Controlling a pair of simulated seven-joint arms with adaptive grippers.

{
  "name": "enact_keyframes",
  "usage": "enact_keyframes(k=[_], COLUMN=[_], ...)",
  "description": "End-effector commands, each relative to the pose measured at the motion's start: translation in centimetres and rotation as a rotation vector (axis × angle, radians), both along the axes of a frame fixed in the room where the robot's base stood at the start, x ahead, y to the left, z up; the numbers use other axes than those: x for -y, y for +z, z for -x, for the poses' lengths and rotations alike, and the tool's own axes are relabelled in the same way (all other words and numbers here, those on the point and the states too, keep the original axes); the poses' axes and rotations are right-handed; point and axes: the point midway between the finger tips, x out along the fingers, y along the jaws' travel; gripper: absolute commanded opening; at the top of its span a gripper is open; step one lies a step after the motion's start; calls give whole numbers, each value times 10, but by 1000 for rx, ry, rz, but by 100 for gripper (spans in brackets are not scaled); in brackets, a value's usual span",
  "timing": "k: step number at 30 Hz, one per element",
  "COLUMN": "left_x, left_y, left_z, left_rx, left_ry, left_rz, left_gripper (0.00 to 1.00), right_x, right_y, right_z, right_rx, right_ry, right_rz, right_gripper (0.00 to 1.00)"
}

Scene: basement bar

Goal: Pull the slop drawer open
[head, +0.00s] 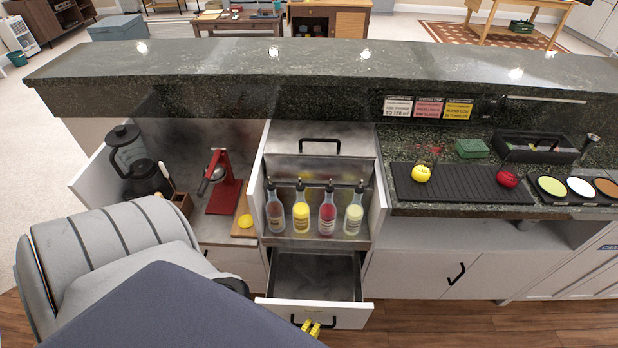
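The slop drawer (314,315) is the low white-fronted drawer under the bottle rack, at the bottom centre of the head view. It stands pulled out, and its dark, empty-looking inside (315,275) shows. Its black bar handle (296,322) is on the front, below a small label. The yellow fingertips of my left gripper (312,328) are at the handle, close together and overlapping it in the picture. Whether they are closed on the bar cannot be made out. My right gripper is not in view.
A blender (134,162) and a red citrus press (224,185) stand to the left. Wooden floor (440,328) is clear to the right.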

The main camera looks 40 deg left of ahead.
Motion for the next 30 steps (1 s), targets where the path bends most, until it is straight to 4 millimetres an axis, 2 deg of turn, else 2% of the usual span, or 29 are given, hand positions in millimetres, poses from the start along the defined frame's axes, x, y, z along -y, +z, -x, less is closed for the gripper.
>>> enact_keyframes(k=[10, 12, 18, 30], left_x=[5, 5, 3, 2], left_y=[-1, -1, -1, 5], left_z=[1, 1, 1, 1], left_rx=[-4, -4, -3, 0], left_ry=[-9, -8, -5, -3], left_rz=[1, 1, 1, 0], left_gripper=[0, 12, 32, 32], right_x=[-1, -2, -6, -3], right_y=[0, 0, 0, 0], right_z=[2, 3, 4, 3], right_rx=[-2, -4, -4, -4], right_ry=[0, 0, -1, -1], right_rz=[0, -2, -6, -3], right_gripper=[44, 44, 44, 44])
